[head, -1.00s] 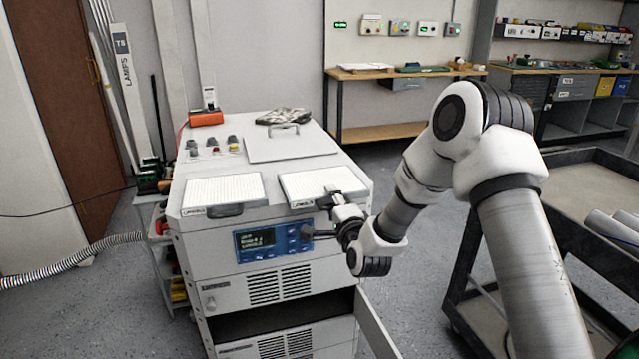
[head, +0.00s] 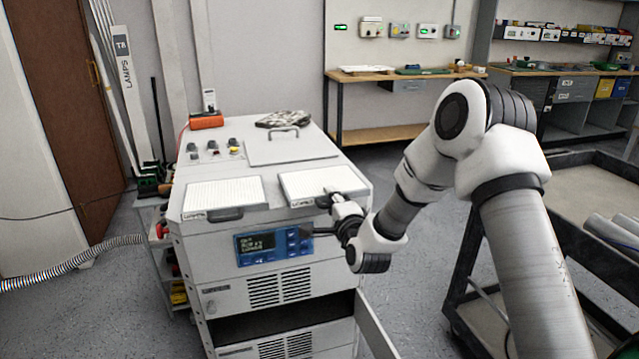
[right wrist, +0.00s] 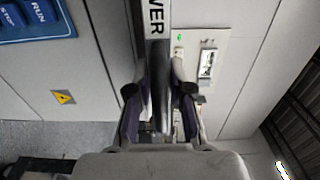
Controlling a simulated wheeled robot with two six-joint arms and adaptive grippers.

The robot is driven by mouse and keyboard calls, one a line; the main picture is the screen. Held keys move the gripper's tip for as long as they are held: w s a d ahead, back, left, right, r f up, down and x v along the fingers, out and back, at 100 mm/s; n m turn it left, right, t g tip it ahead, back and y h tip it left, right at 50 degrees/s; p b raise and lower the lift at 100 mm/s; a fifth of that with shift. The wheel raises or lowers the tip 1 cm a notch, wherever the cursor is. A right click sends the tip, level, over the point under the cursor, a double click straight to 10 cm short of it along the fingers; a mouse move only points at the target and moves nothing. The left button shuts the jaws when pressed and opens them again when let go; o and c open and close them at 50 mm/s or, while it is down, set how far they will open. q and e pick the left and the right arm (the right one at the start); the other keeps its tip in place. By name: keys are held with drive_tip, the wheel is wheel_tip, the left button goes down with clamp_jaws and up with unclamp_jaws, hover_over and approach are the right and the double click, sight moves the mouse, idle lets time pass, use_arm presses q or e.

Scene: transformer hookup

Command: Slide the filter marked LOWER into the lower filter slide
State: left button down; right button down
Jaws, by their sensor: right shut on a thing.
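The LOWER filter (head: 322,184) is a flat white panel lying on the right front of the cabinet top. In the right wrist view its edge (right wrist: 158,35) shows the letters "WER". My right gripper (head: 332,198) is at its front edge, shut on it where a dark handle sits. The fingers (right wrist: 160,112) show on both sides of that edge in the right wrist view. A dark opening (head: 270,329) runs across the cabinet front below the vents; I cannot tell whether it is the lower filter slide. My left gripper is not in view.
A second white filter panel (head: 224,194) with a dark handle lies to the left on the cabinet top (head: 215,165). A blue control panel (head: 272,245) is on the cabinet front. A panel (head: 375,325) stands open at its lower right. A dark cart (head: 462,270) stands to the right.

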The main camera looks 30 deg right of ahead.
drive_tip(key=shift+r+p, duration=0.35)
drive_tip(key=shift+r, duration=0.5)
drive_tip(key=b+v, duration=0.1)
drive_tip(key=v, duration=1.3)
drive_tip(key=shift+b, duration=0.35)
drive_tip(key=shift+a, duration=0.1)
